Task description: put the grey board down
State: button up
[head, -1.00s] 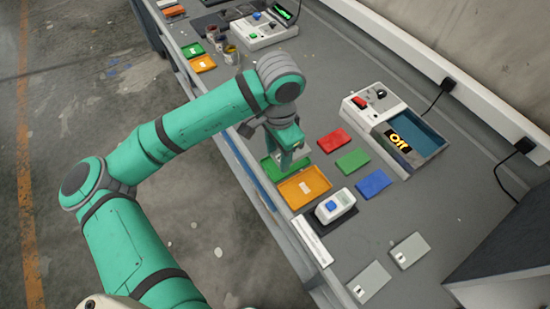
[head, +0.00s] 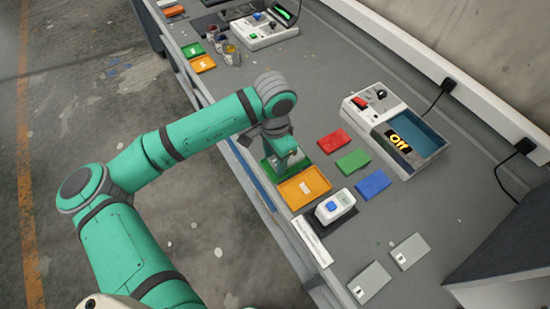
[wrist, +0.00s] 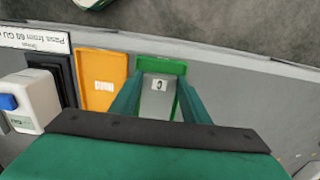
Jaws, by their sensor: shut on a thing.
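The grey board (wrist: 157,102), with a small white label marked with a dark character, is between my gripper's fingers in the wrist view. My gripper (wrist: 158,106) is shut on it. The board lies over the inside of the green tray (wrist: 180,68), whose rim shows around its far end. Whether it touches the tray floor I cannot tell. In the head view my gripper (head: 284,166) is low over the green tray (head: 269,171) at the bench's front edge, and my arm hides much of that spot.
The orange tray (head: 304,187) is right beside the green one. Then come a white meter with a blue button (head: 335,205), and red (head: 333,141), green (head: 353,160) and blue (head: 373,184) plates. Two other grey boards (head: 410,251) lie nearer the front. A device with a blue basin (head: 425,135) stands behind.

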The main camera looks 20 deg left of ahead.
jog(key=shift+f, duration=0.5)
jog(key=o, duration=1.2)
jog(key=shift+c, duration=0.2)
notch_tip(320, 180, up, 13)
jog(key=shift+r, duration=0.15)
